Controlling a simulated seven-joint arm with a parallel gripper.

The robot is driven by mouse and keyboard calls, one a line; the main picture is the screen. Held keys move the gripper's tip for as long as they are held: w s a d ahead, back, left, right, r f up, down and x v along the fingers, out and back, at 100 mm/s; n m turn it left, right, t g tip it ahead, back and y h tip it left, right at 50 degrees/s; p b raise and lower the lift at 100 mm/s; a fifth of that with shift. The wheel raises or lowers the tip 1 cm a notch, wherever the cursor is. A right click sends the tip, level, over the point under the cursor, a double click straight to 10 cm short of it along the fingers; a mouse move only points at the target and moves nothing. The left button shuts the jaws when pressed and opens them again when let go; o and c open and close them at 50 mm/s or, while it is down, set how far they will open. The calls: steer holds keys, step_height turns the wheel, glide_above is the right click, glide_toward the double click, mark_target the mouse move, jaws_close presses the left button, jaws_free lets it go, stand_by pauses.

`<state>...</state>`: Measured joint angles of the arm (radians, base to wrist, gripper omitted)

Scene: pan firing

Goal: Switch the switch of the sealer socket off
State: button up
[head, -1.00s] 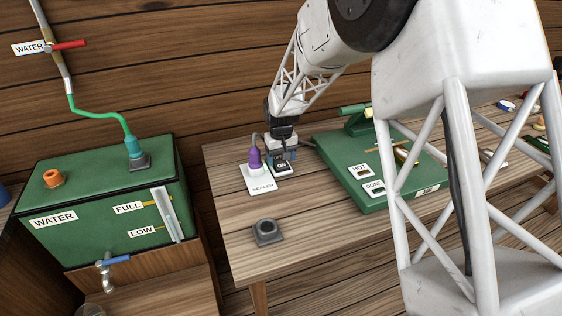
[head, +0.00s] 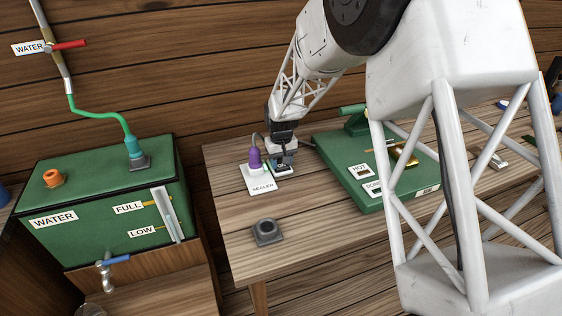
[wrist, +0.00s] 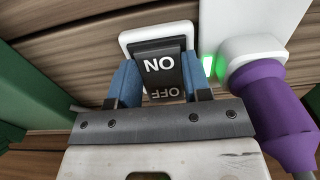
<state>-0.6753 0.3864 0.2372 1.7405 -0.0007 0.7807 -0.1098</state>
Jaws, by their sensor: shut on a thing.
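The sealer socket is a white plate (head: 261,184) lettered SEALER on the table's far left part, with a purple plug (head: 254,158) in it. In the wrist view its black rocker switch (wrist: 163,66), lettered ON and OFF upside down, stands in a white frame. A green light (wrist: 208,66) glows between the switch and the purple plug (wrist: 274,101). My gripper (wrist: 162,83) has its blue fingers on both sides of the switch and is shut on it. In the head view, my gripper (head: 282,158) is low at the socket and partly hides the switch.
A green sealer machine (head: 368,185) with HOT and DONE labels stands to the right. A dark ring-shaped fitting (head: 267,232) lies nearer on the table. A green water tank (head: 100,205) stands left. The table's front left is otherwise bare.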

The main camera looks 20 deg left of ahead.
steer(key=shift+w+a+r+g+h, duration=0.1)
steer(key=shift+w+a+g+h, duration=0.1)
steer(key=shift+g+h, duration=0.7)
steer(key=shift+w+a+r+g+h, duration=0.1)
steer(key=shift+w+a+g+h, duration=0.05)
steer(key=shift+g+h, duration=0.75)
steer(key=o, duration=0.9)
steer(key=shift+r, duration=0.1)
steer(key=shift+v, duration=3.8)
